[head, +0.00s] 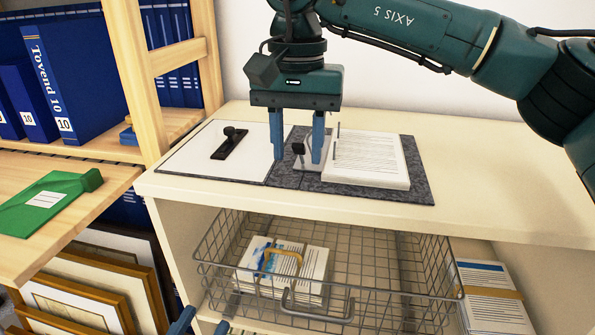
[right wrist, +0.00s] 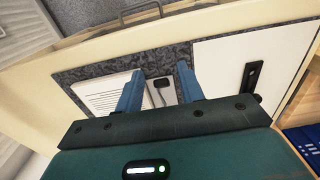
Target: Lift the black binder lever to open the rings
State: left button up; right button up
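An open binder with dark grey marbled covers (head: 425,192) lies on the cream cabinet top, also in the right wrist view (right wrist: 94,70). Its black lever (head: 298,149) sits by the metal ring mechanism (head: 311,169). A printed paper stack (head: 370,160) lies right of the rings. A black clip (head: 230,143) lies on the white inner cover (head: 190,158). My right gripper (head: 297,157) points down, open, with the lever between its fingers; I cannot tell whether they touch it. The right wrist view shows the same fingers (right wrist: 161,69). My left gripper (head: 202,325) shows only fingertips, apart, at the bottom edge.
A wire basket (head: 375,245) with strapped papers (head: 285,270) stands below the cabinet top. A green folder (head: 50,203) lies on the left wooden shelf, with blue binders (head: 70,75) behind. Framed prints (head: 75,295) stand lower left. The cabinet top is clear right of the binder.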

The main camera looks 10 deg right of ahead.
jog(key=shift+f+b, duration=0.35)
jog(key=shift+f, duration=1)
jog(key=shift+c, duration=0.2)
grip_shut()
